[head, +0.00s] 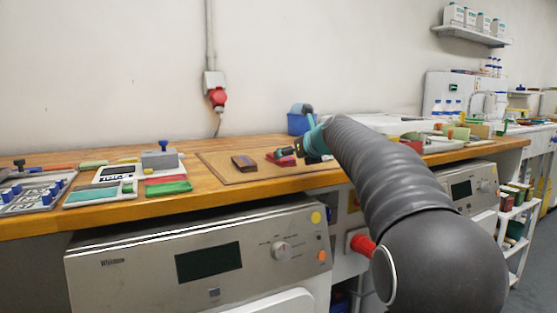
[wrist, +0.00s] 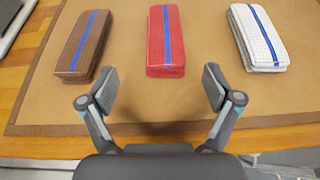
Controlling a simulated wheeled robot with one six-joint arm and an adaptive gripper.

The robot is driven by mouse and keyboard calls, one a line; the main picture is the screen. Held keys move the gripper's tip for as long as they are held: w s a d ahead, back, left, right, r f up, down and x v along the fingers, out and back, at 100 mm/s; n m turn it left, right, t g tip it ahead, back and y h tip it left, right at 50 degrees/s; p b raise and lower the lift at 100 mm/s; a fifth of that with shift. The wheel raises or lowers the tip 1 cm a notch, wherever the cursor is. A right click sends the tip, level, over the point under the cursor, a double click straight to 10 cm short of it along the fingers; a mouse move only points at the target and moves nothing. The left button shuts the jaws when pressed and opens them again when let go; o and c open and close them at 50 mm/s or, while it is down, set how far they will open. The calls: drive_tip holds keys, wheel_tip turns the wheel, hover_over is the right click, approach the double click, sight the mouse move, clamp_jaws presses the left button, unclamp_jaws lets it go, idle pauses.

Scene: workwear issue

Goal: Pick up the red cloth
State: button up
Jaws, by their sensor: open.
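The red cloth (wrist: 156,40) is a folded stack with a blue stripe, lying on a brown mat (wrist: 200,88) in the wrist view, between a brown cloth (wrist: 85,42) and a white cloth (wrist: 266,38). My gripper (wrist: 161,86) is open and empty, its fingers apart just on the near side of the red cloth, roughly lined up with it. In the head view the red cloth (head: 280,159) shows beside my gripper (head: 297,152), partly hidden by it. The brown cloth (head: 244,162) lies to its left, and the white cloth is hidden there.
The mat lies on a wooden counter (head: 217,206). A blue container (head: 298,123) stands behind it.

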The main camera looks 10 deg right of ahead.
sight(288, 159)
drive_tip(key=x, duration=0.5)
drive_tip(key=shift+s+d+f, duration=0.1)
drive_tip(key=shift+d+f, duration=0.15)
drive_tip(key=shift+f, duration=0.1)
drive_tip(key=c, duration=1.2)
drive_tip(key=shift+c, duration=0.2)
drive_tip(key=shift+r, duration=0.1)
